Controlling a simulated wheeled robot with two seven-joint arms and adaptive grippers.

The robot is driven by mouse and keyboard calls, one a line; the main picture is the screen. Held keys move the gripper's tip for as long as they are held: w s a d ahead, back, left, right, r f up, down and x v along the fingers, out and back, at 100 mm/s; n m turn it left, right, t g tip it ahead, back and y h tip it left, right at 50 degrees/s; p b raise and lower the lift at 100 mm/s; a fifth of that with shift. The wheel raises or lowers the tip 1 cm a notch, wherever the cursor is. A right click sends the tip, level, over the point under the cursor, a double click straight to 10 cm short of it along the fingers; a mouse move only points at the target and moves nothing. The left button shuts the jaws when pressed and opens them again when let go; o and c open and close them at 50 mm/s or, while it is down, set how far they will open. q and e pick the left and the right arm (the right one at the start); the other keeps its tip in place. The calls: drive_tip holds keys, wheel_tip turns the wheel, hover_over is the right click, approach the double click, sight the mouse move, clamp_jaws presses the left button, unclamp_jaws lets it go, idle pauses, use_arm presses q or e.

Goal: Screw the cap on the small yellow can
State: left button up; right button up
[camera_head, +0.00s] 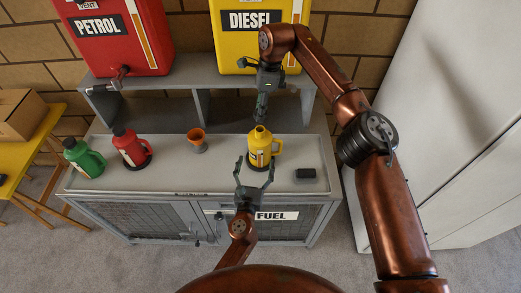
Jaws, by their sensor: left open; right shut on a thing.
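The small yellow can (257,154) stands upright on the grey bench top, with its narrow neck pointing up. My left gripper (255,165) is open at the front of the can, one finger toward each side of its lower body. I cannot tell whether the fingers touch it. My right gripper (261,117) points down from above, just over the neck. It is shut on a small dark thing, apparently the cap, mostly hidden between the fingertips. I cannot tell whether it touches the neck.
A small black block (305,175) lies to the right. Behind is a shelf (195,70) with red petrol and yellow diesel tanks.

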sight(260, 144)
use_arm(q)
drive_tip(key=w, duration=0.3)
drive_tip(key=w+d, duration=0.1)
drive_tip(key=w, duration=0.5)
drive_tip(key=shift+d+r, duration=0.1)
drive_tip(key=shift+d, duration=0.2)
use_arm(e)
drive_tip(key=shift+s+r, duration=0.1)
drive_tip(key=shift+r, duration=0.05)
use_arm(q)
drive_tip(key=shift+c, duration=0.3)
drive_tip(key=c, duration=1.4)
drive_tip(key=shift+c, duration=0.2)
use_arm(e)
drive_tip(key=shift+f, duration=2.45)
